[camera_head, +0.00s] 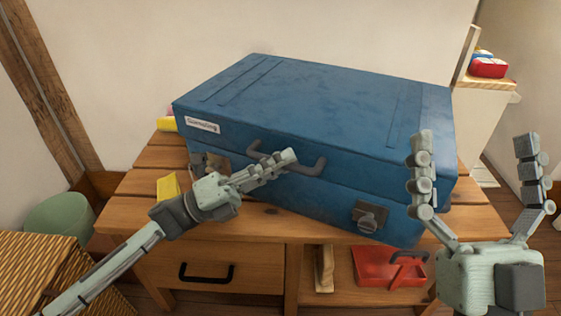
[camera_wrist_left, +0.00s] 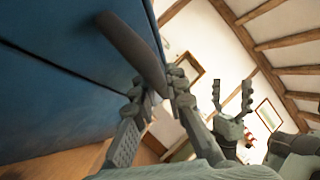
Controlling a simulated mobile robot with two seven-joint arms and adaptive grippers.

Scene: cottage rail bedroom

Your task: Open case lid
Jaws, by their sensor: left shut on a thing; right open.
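A large blue case (camera_head: 310,105) with a white label lies on a wooden table, its lid down on the lower body. A dark curved handle (camera_head: 312,167) is on its front; it also shows in the left wrist view (camera_wrist_left: 132,48). A metal latch (camera_head: 369,216) is at front right; the left latch is partly hidden behind my left gripper. My left gripper (camera_head: 288,160) is shut on the handle, its fingers covering the middle; the fingers also show in the left wrist view (camera_wrist_left: 158,92). My right gripper (camera_head: 478,150) is open and empty, beside the case's right front corner.
The wooden table (camera_head: 135,215) has a drawer with a black handle (camera_head: 207,273) and a shelf holding a red object (camera_head: 388,268). A yellow block (camera_head: 168,187) lies left of the case. A wall stands close behind. A wicker basket (camera_head: 40,270) is at lower left.

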